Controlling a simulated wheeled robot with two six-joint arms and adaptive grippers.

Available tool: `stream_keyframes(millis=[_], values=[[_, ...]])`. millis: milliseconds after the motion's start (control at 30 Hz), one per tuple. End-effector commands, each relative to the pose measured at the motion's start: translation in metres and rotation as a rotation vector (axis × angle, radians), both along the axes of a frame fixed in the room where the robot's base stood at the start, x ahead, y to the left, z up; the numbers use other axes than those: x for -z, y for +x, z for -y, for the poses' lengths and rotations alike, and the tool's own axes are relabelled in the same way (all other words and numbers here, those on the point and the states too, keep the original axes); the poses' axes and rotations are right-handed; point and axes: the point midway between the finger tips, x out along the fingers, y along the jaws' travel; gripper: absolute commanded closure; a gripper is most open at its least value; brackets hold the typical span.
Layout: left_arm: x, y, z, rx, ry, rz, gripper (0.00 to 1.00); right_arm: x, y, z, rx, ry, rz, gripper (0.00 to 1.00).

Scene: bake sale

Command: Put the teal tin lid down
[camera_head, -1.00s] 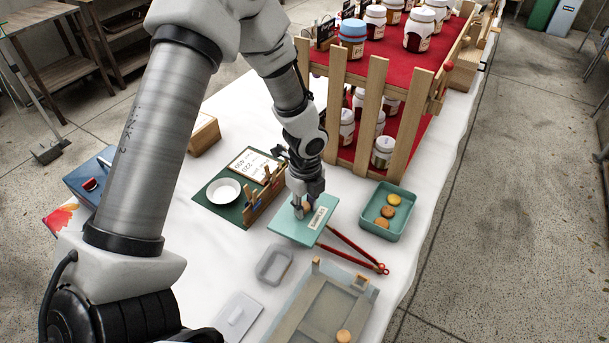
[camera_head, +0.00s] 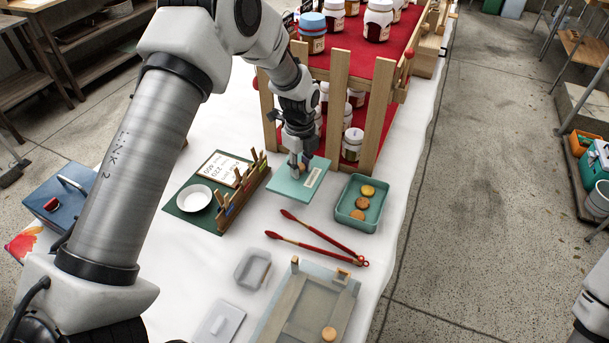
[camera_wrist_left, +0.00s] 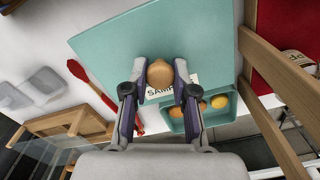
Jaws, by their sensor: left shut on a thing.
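The teal tin lid (camera_head: 287,190) is a flat rectangle with a tan round knob and a white label. It is between the green board and the teal tin, close to the rack's front posts. My left gripper (camera_head: 299,163) points down and is shut on the knob (camera_wrist_left: 160,73). The lid (camera_wrist_left: 110,50) fills the upper middle of the left wrist view. I cannot tell whether the lid touches the white tablecloth. The open teal tin (camera_head: 343,212) holds three round biscuits and stands just right of the lid. My right gripper is not in view.
Red tongs (camera_head: 318,238) lie in front of the lid. A wooden rack (camera_head: 338,110) with jars stands behind it. A green board (camera_head: 185,212) with a white bowl is at left. A grey tray (camera_head: 310,300) is in front. White cloth is clear between the board and tongs.

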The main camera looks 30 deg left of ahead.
Motion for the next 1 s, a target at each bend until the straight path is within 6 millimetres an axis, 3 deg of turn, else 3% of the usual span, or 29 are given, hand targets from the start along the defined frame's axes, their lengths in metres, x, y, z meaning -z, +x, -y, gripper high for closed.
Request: stream_keyframes(millis=[133,600,967,1000], values=[[-0.001,0.03,-0.002,0.0,0.001,0.001,1.0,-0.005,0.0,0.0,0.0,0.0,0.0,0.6],[0.067,0.026,-0.002,0.0,0.001,-0.002,1.0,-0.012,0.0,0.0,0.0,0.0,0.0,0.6],[0.075,0.026,-0.002,0.0,0.001,0.0,1.0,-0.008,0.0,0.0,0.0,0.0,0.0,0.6],[0.073,0.026,-0.002,0.0,0.001,0.0,0.59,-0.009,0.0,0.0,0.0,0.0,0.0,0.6]])
